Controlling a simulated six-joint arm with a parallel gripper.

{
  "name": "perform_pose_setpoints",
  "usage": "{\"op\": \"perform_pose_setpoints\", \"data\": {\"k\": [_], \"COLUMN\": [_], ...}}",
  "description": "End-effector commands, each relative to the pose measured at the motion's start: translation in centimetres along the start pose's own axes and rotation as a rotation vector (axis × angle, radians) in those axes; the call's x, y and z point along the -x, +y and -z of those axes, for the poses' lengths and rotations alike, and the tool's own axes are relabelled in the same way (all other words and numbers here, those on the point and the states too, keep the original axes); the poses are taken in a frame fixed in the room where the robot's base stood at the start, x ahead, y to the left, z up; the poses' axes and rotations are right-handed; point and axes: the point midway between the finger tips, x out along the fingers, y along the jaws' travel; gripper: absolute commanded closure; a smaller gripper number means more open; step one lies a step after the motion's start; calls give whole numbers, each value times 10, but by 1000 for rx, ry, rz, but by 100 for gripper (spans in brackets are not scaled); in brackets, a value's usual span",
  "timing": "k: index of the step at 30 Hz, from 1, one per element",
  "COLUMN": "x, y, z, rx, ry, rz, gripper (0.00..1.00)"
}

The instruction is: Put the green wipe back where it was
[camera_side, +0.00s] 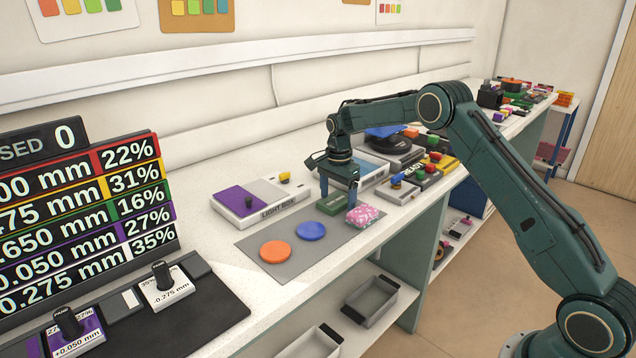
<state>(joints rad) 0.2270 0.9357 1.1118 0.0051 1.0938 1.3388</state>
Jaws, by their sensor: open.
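The green wipe (333,204) is a small dark green block with faint lettering on its front. It appears to lie at the back right part of the grey mat (247,242). My gripper (338,193) points down just above it, open, with its two fingers apart. One finger is over the wipe's left end and the other is near its right end. I cannot tell from this angle whether the wipe lies between the fingers or whether they touch it.
A pink patterned pad (363,215) sits close to the right finger. An orange disc (275,252) and a blue disc (311,230) lie on the mat. The light box (262,203) stands behind. Grey and yellow devices crowd the bench to the right. The bench front edge is close.

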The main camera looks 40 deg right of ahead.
Motion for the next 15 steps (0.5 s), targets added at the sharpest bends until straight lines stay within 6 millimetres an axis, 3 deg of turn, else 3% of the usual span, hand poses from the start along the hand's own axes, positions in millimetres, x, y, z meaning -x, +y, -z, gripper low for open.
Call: {"op": "perform_pose_setpoints", "data": {"k": [8,15], "x": [15,48], "y": [-1,-1], "z": [0,0], "rx": [0,0], "ry": [1,1], "rz": [3,4], "gripper": [20,20]}}
